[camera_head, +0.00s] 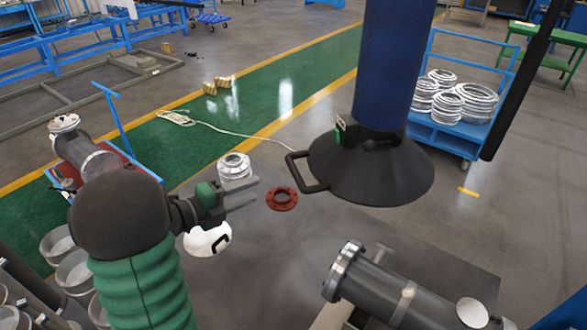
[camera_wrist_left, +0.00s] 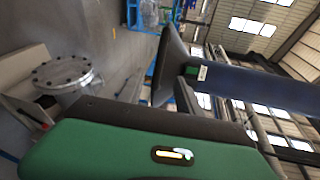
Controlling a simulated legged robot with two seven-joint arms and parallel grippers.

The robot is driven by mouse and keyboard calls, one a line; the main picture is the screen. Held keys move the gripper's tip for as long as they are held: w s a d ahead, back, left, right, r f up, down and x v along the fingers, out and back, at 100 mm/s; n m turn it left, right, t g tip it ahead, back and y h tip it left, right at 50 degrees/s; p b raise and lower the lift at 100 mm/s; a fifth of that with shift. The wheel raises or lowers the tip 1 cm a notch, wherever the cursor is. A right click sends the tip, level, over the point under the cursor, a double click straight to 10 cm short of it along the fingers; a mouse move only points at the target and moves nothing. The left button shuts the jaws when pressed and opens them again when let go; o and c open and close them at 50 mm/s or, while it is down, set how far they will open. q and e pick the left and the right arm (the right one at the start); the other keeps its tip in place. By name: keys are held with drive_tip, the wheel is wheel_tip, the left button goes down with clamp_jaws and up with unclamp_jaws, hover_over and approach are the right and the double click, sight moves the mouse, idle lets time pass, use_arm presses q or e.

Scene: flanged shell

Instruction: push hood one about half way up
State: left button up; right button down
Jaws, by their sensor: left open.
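The hood (camera_head: 372,170) is a dark cone with a black handle (camera_head: 305,172) on its left side, hanging from a thick blue duct (camera_head: 392,60) in the head view. My left gripper (camera_head: 250,194) is open and empty, to the left of the handle and a little below it, apart from it. In the left wrist view the hood (camera_wrist_left: 165,68) shows side-on with its blue duct (camera_wrist_left: 265,92). My gripper's fingers cannot be made out there. My right gripper is not in view.
A grey flanged pipe (camera_head: 385,290) lies on a stand below the hood. A red flange ring (camera_head: 282,199) and silver flanged parts (camera_head: 235,168) show beyond my left gripper. A blue cart (camera_head: 445,135) with metal rings stands at the right. A dark slanted pole (camera_head: 520,80) is beside it.

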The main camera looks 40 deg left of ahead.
sight(294, 173)
use_arm(q)
drive_tip(key=p+x, duration=0.3)
drive_tip(key=x, duration=1.2)
drive_tip(key=shift+w+f, duration=0.15)
drive_tip(key=shift+w, duration=0.2)
drive_tip(key=shift+d, duration=0.15)
drive_tip(key=shift+c, duration=0.3)
clamp_jaws()
drive_tip(key=shift+s, duration=0.1)
